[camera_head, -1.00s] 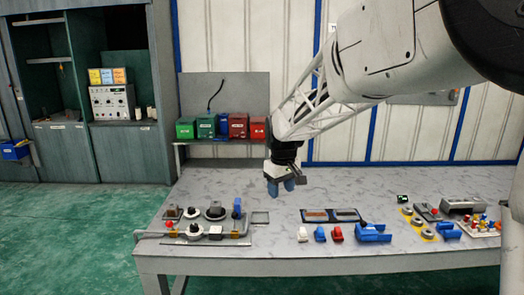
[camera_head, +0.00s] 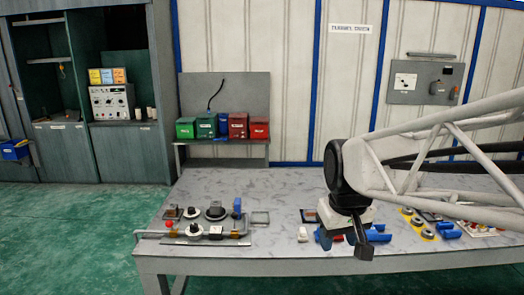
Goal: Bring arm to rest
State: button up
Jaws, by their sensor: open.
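My gripper (camera_head: 345,238) hangs at the end of my arm, over the front right half of the grey workbench (camera_head: 280,197). It points down and is open, and I see nothing held in it. It covers much of a row of small parts near the front edge. Whether its fingers touch any of these parts I cannot tell. My arm's white lattice link reaches in from the right edge, low across the right side of the bench.
A fixture with black and white round parts (camera_head: 215,211) stands on the left of the bench. A white block (camera_head: 302,235) and a blue part (camera_head: 378,237) flank my gripper. Colored bins (camera_head: 237,126) stand behind. The bench's middle back is clear.

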jog(key=s+d+f+m, duration=0.1)
jog(key=s+f, duration=0.1)
jog(key=s, duration=0.5)
jog(key=s+d+f+m, duration=0.1)
jog(key=s+f, duration=0.1)
jog(key=s, duration=0.4)
jog(key=shift+s+d+f, duration=0.15)
jog(key=shift+s+d, duration=0.25)
dwell(0.4)
